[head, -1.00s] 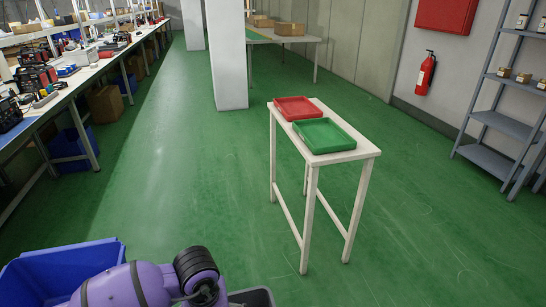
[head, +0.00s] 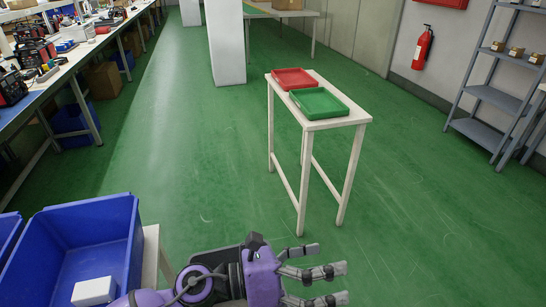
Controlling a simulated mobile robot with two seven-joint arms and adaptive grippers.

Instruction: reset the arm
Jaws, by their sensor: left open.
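My left gripper (head: 328,272) shows at the bottom middle of the head view, on a purple arm that comes in from the lower left. Its dark fingers point right and are spread apart, with nothing between them. It is above the green floor, in front of a small white table (head: 338,122) and apart from it. My right gripper is not in view.
The white table carries a red tray (head: 293,79) and a green tray (head: 319,103). A blue bin (head: 122,215) with a white box (head: 94,291) in it stands at lower left. A workbench (head: 72,93) runs along the left, shelves (head: 492,97) stand at right.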

